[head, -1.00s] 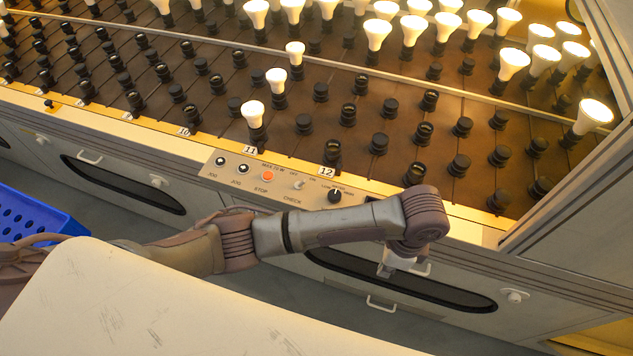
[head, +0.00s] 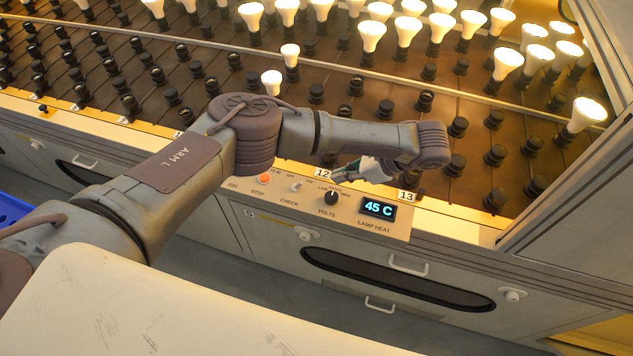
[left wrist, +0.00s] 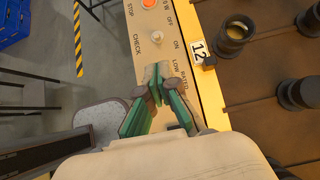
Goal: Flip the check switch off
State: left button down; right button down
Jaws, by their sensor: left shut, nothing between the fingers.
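The check switch (head: 296,186) is a small pale toggle on the control panel, above the CHECK label. It also shows in the left wrist view (left wrist: 157,38), near its OFF and ON labels; which way its lever leans I cannot tell. My left gripper (head: 338,174) is over the panel's back edge, to the right of the switch and apart from it. In the left wrist view its green-padded fingers (left wrist: 157,76) are shut and empty, with the tips below the switch in the picture. My right gripper is not in view.
The black volts knob (head: 331,198) stands close to my left fingers, right of the switch. The orange stop button (head: 264,180) is to its left. The lamp heat display (head: 378,209) reads 45 C. Lit bulbs (head: 507,63) and black sockets (head: 457,127) fill the rack behind.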

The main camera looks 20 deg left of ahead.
aim_at(299, 185)
pick_arm(q)
jog(key=b+x, duration=0.2)
jog(key=x, duration=0.6)
jog(key=shift+x, duration=1)
